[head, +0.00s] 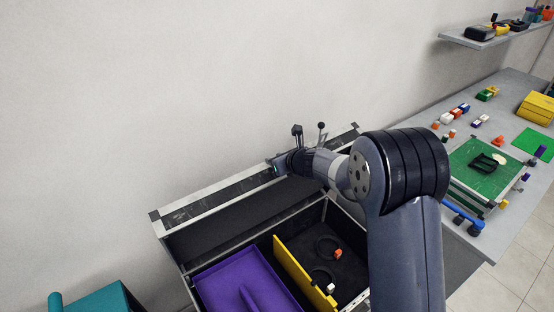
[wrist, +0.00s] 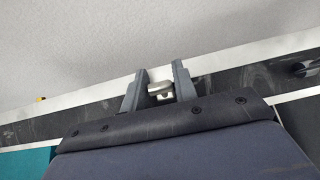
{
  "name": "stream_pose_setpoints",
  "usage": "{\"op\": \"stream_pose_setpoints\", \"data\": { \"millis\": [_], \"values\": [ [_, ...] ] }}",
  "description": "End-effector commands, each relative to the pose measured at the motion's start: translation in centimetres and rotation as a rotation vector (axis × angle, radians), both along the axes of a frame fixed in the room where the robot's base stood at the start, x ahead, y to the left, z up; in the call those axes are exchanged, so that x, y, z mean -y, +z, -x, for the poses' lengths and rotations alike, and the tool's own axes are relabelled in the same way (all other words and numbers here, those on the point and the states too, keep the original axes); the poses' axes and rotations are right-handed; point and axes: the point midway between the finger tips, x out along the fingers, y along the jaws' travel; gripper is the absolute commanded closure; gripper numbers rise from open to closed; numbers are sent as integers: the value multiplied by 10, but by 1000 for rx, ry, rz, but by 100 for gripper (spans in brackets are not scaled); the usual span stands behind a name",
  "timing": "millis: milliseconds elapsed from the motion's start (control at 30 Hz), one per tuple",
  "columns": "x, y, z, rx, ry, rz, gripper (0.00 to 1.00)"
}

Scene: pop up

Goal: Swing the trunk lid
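The trunk (head: 335,215) stands open below me, a black case with light metal edging. Its lid (head: 190,212) is raised at the back, near the wall, with its long top edge running from lower left to upper right. My gripper (head: 277,168) is at the middle of that edge in the head view, its fingers mostly hidden. In the wrist view my gripper (wrist: 160,78) has its two fingers apart, over the lid's edge strip (wrist: 80,94). A small metal piece (wrist: 160,89), perhaps a latch, lies between them; I cannot tell whether they touch it.
Inside the trunk are a purple tray (head: 240,275), a yellow divider (head: 300,272) and small items. A teal box (head: 100,300) stands at the lower left. A grey table (head: 470,118) with a green board and several small objects is at right, below a shelf (head: 470,40).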

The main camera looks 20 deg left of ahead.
Motion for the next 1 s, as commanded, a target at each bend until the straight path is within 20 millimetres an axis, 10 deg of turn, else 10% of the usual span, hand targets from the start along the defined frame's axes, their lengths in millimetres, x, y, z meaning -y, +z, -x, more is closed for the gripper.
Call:
{"op": "stream_pose_setpoints", "data": {
  "millis": [567,1000],
  "values": [
    [6,3,4,0,0,2,56],
    [52,40,40,1,0,1,56]
  ]
}}
